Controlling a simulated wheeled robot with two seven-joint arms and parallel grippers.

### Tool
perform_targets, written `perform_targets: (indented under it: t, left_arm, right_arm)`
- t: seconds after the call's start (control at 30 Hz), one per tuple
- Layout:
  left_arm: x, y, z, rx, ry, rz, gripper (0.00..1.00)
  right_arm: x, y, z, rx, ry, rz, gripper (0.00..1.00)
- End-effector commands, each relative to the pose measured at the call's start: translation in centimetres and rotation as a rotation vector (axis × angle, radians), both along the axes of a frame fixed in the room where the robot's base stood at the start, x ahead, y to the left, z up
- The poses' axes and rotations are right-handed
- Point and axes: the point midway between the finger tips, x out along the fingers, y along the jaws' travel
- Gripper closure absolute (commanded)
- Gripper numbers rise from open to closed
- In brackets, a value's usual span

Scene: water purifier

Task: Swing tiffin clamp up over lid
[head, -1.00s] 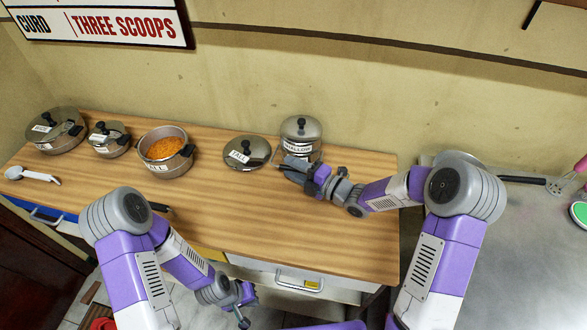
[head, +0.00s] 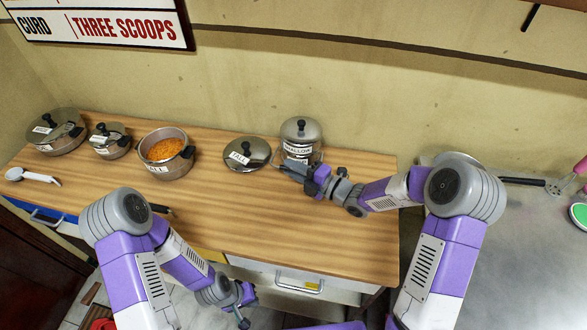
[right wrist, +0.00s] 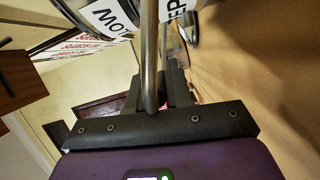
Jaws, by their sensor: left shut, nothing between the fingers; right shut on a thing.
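The tiffin (head: 299,150) stands at the back right of the wooden counter, with stacked labelled sections and a grey domed lid (head: 302,128) with a black knob on top. A thin metal clamp (head: 321,156) shows around its lower part, below the lid. My right gripper (head: 287,167) is low at the tiffin's front left, shut on the clamp. In the right wrist view the clamp's bar (right wrist: 149,50) runs down to the fingers, with the tiffin's labels (right wrist: 112,15) behind it; the fingertips are partly hidden. My left gripper (head: 243,308) is shut and empty, low in front of the counter.
A loose lid marked "TALL" (head: 247,153) lies just left of the tiffin. An open pot of orange food (head: 166,153) and two lidded pots (head: 110,140) (head: 55,130) stand further left. The counter's front (head: 290,225) is clear. The wall is close behind.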

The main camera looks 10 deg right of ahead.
Motion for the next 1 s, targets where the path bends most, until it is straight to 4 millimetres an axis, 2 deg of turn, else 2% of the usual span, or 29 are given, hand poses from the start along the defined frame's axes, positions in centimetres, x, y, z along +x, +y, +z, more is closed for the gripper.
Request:
perform_targets:
  t: [0.27,0.6,0.8,1.0]
  left_arm:
    - [0.0,0.0,2.7,0.000,0.000,0.000,1.00]
    - [0.0,0.0,7.6,0.000,0.000,0.000,1.00]
    - [0.0,0.0,10.0,0.000,0.000,0.000,1.00]
    - [0.0,0.0,11.3,0.000,0.000,0.000,1.00]
  right_arm:
    - [0.8,-0.2,2.3,0.041,0.140,-0.001,1.00]
    - [2.4,-0.7,4.8,0.112,0.374,-0.001,1.00]
    - [3.3,-1.0,5.6,0.143,0.476,-0.001,1.00]
    - [3.8,-1.1,5.8,0.162,0.540,0.001,1.00]
